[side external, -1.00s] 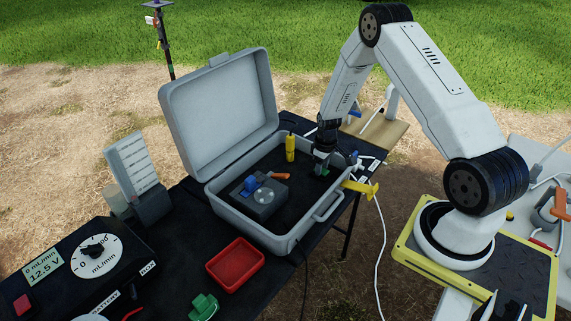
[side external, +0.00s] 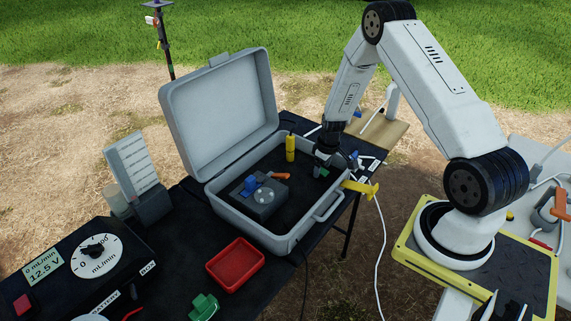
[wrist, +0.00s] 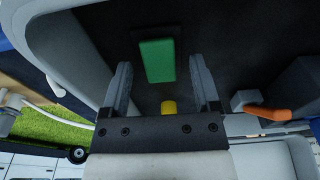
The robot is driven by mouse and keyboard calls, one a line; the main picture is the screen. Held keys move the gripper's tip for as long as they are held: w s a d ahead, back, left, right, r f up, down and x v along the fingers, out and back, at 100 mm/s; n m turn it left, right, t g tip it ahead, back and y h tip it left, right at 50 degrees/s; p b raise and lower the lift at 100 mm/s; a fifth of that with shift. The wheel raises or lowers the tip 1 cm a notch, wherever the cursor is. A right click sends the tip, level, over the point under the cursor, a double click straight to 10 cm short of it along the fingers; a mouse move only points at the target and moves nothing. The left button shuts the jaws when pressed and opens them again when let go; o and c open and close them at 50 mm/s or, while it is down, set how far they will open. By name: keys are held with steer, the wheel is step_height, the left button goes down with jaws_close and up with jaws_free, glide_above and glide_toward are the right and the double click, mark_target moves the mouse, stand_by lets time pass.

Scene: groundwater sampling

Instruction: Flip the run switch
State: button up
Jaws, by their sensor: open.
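A green block-like switch (wrist: 157,60) sits on a dark surface inside the grey case in the wrist view. It shows small in the side view (side external: 322,172), toward the right end of the case. No label is readable, so I cannot confirm that it is the run switch. My gripper (wrist: 160,76) is open and empty, with one finger on each side of the green part in the wrist picture. In the side view my gripper (side external: 325,161) hangs low at the right end of the case. I cannot tell whether it touches the switch.
The case (side external: 278,240) has its lid (side external: 220,110) raised at the back left. A yellow cylinder (side external: 290,148) and an orange-handled valve (side external: 281,176) are inside. A yellow fitting (side external: 362,188) is at the right wall. A red tray (side external: 236,266) lies in front.

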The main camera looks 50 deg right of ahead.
mark_target(323, 173)
steer(key=shift+r, duration=0.1)
steer(key=shift+s+r, duration=0.25)
steer(key=shift+r, duration=1.65)
steer(key=shift+s+r, duration=0.2)
steer(key=shift+r, duration=1.7)
steer(key=shift+a, duration=0.1)
steer(key=s+a+r, duration=0.3)
steer(key=a+r, duration=0.1)
steer(key=a, duration=0.3)
steer(key=s+a+r+t, duration=0.1)
steer(key=s+a+r, duration=0.2)
steer(key=a+r, duration=0.2)
steer(key=s+a+r, duration=0.4)
steer(key=a+r, duration=0.1)
steer(key=a, duration=0.5)
steer(key=shift+a, duration=0.15)
steer(key=shift+r, duration=0.1)
